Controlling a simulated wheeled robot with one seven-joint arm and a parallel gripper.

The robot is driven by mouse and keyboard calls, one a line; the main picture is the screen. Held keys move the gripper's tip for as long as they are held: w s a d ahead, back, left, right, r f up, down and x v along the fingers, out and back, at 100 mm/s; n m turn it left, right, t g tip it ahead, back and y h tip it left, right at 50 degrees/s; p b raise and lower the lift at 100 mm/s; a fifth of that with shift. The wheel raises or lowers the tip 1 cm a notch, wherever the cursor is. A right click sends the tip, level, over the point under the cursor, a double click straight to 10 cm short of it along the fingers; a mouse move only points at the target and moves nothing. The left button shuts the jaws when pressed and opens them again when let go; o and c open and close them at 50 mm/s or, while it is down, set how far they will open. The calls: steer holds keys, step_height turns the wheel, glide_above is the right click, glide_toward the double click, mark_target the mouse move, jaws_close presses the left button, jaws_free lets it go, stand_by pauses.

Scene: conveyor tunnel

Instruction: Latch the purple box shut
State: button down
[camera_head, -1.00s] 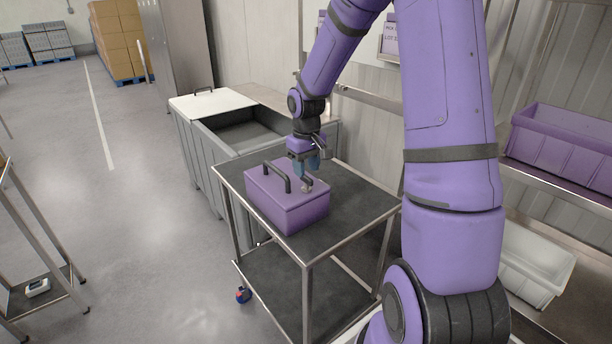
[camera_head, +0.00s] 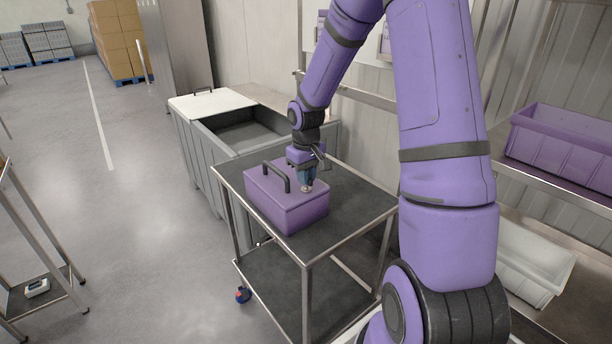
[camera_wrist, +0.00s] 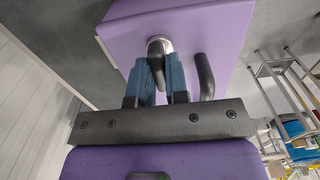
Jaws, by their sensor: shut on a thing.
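The purple box (camera_head: 290,212) stands on the cart top with its lid down and a black handle (camera_head: 275,176) on the lid. Its latch (camera_head: 308,189), a dark lever on a silver round base, is on the lid to the right of the handle. In the wrist view the latch (camera_wrist: 160,45) shows between my two blue fingers. My gripper (camera_head: 307,178) points down over the lid and is shut on the latch lever; it also shows in the wrist view (camera_wrist: 160,72). The fingers partly hide the lever.
The cart (camera_head: 352,212) has bare top around the box, mostly to the right. A grey bin (camera_head: 198,163) with a white lid stands behind it to the left. A shelf with a purple crate (camera_head: 560,145) and a white tub (camera_head: 530,265) is at the right.

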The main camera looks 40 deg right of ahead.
steer(key=m, duration=0.4)
steer(key=shift+m, duration=0.4)
steer(key=m, duration=0.9)
steer(key=shift+m, duration=2.1)
steer(key=c, duration=1.1)
jaws_free()
